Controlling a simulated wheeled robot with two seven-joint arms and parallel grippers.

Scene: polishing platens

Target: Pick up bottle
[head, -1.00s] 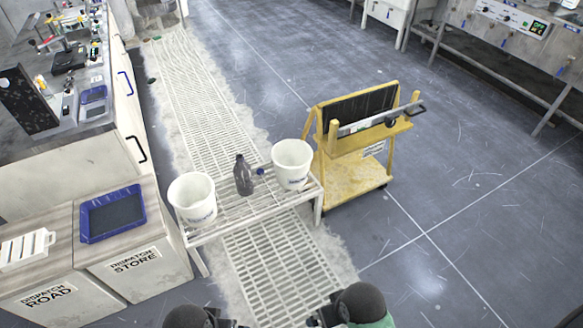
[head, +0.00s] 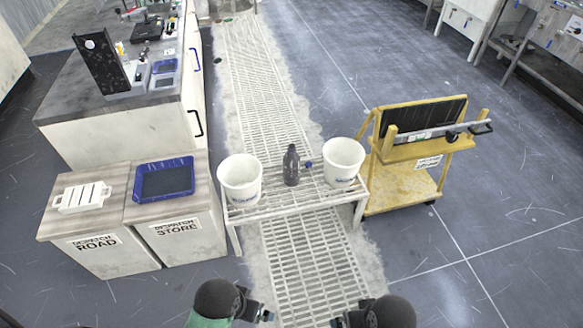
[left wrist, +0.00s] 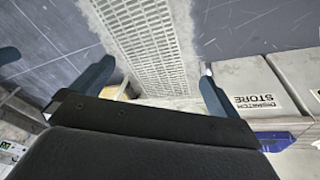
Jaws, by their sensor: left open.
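A dark grey bottle (head: 291,168) stands upright on a low white slatted stand (head: 290,206), between a left white bucket (head: 240,182) and a right white bucket (head: 343,164). A small blue piece (head: 308,163) shows just right of the bottle's neck; I cannot tell what it belongs to. My left gripper (head: 262,313) is low in the head view, well short of the stand. In the left wrist view its fingers (left wrist: 155,86) are spread wide with nothing held.
Two dispatch cabinets, ROAD (head: 96,250) and STORE (head: 178,240), stand left of the stand; a blue tray (head: 163,190) lies on the latter. A yellow trolley (head: 405,188) stands to the right. A white floor grating (head: 308,265) runs beneath the stand. Clear floor lies at right.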

